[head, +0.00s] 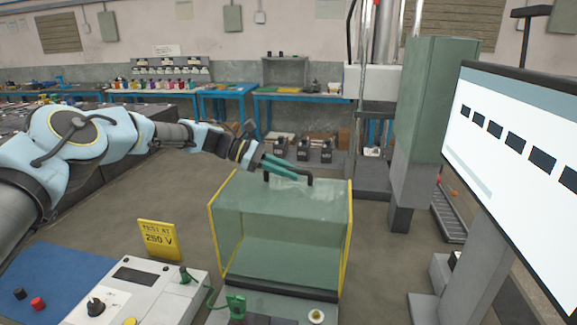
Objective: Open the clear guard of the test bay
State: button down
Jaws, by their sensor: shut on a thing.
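My gripper (298,175), with teal fingers, reaches in from the left and is shut on the handle. The fingers hide part of the handle. I cannot tell from this view whether the guard is raised at all.
A tester box (140,295) with knobs and a green clip stands front left, by a yellow "250 V" sign (158,239) and a blue mat (50,285). A large screen (515,150) stands at the right.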

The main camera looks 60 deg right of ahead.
jog(key=shift+w+d+f, duration=0.1)
jog(key=shift+d+f, duration=0.15)
jog(key=shift+f, duration=0.1)
jog(key=c, duration=0.8)
grip_release()
jog(key=shift+r, duration=0.1)
jog(key=shift+w, duration=0.1)
jog(key=b+v, duration=0.4)
jog(key=v, duration=0.6)
jog(key=shift+w+a+r, duration=0.1)
jog(key=shift+w+r, duration=0.1)
jog(key=shift+w, duration=0.05)
jog(key=shift+w+a, duration=0.1)
